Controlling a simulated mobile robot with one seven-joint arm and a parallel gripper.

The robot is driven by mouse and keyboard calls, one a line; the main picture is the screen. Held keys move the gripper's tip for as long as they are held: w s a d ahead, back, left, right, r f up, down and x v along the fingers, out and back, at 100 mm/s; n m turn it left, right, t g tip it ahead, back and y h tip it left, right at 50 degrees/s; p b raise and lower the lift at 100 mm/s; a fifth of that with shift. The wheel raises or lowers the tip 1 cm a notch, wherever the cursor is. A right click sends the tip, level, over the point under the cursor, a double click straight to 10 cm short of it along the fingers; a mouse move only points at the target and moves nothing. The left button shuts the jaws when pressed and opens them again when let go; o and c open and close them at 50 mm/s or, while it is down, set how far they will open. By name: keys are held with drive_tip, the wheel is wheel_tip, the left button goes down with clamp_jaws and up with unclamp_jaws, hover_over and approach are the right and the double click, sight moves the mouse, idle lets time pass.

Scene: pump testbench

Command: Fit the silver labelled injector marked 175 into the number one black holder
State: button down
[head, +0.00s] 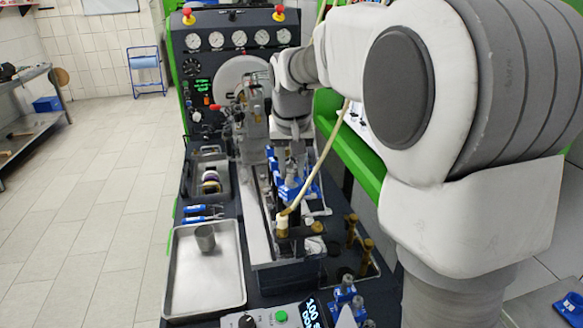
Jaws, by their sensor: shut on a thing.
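My gripper (292,136) is at the end of my arm, over the middle of the bench beside the grey pump assembly. It is small and partly hidden here. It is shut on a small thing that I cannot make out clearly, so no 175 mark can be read. Blue holders or clamps (290,188) stand on the bench just below it. Brass-coloured injector-like parts (367,252) stand upright in a dark rack at the right. I cannot pick out the number one black holder.
A metal tray (185,296) with a grey cup (205,238) lies at the front left. Blue-handled tools (203,211) lie behind it. A pale hose (325,160) runs down to a fitting (283,226). A gauge panel (233,40) stands at the back. Left floor is clear.

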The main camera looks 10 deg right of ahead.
drive_tip(key=shift+f+b, duration=0.45)
drive_tip(key=shift+f, duration=0.1)
drive_tip(key=c, duration=0.9)
unclamp_jaws()
drive_tip(key=p+v, duration=0.7)
drive_tip(key=v, duration=0.4)
drive_tip(key=shift+s, duration=0.2)
drive_tip(key=s+f+n+t, duration=0.1)
drive_tip(key=s+f, duration=0.1)
drive_tip(key=s, duration=1)
drive_tip(key=s+f+n+t, duration=0.1)
drive_tip(key=s+f, duration=0.1)
drive_tip(key=s, duration=1)
drive_tip(key=shift+d+t+y+b, duration=0.3)
drive_tip(key=shift+d+b, duration=0.05)
drive_tip(key=shift+b, duration=0.1)
